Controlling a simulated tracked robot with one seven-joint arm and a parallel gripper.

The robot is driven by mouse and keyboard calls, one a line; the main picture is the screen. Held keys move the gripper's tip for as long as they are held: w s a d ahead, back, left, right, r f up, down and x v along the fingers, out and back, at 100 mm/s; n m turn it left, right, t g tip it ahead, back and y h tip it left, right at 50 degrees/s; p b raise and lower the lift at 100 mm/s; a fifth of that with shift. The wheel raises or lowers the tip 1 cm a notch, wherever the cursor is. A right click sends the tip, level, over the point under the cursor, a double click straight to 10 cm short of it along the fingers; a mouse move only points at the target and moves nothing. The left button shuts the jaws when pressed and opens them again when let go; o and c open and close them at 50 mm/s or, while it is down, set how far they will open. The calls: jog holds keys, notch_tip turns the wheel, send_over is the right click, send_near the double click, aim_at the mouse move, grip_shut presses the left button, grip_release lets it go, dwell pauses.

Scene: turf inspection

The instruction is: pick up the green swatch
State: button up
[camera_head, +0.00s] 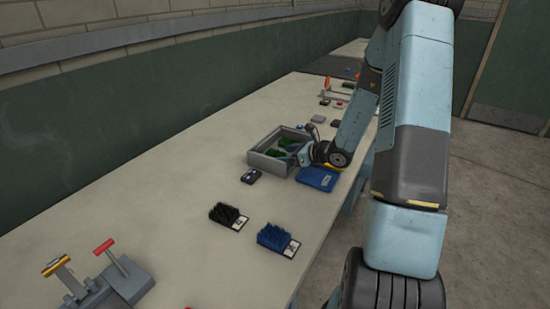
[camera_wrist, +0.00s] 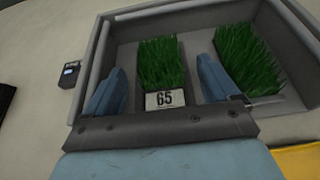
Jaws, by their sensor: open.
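Two green swatches of grass-like turf lie in a grey tray (camera_head: 262,161) on the table. In the wrist view, one green swatch (camera_wrist: 160,62) is near the middle and bears a white label reading 65. The other green swatch (camera_wrist: 248,62) lies to its right. My gripper (camera_wrist: 160,85) is open, with its blue fingers on either side of the labelled swatch. The right finger lies between the two swatches in the picture. I cannot tell whether the fingers touch the turf. In the head view, my gripper (camera_head: 298,156) is at the tray's right side, partly hiding its contents.
A blue case (camera_head: 318,179) lies right of the tray, close to my wrist. A small dark device (camera_head: 251,176) sits in front. A black swatch (camera_head: 228,216) and a blue swatch (camera_head: 277,239) lie nearer. A clamp-like fixture (camera_head: 112,272) stands front left. The table's left middle is clear.

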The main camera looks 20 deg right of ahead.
jog(key=shift+w+a+f, duration=0.25)
jog(key=shift+w+a, duration=0.1)
jog(key=shift+w, duration=0.05)
jog(key=shift+c, duration=0.4)
jog(key=c, duration=1.1)
jog(key=shift+r, duration=0.1)
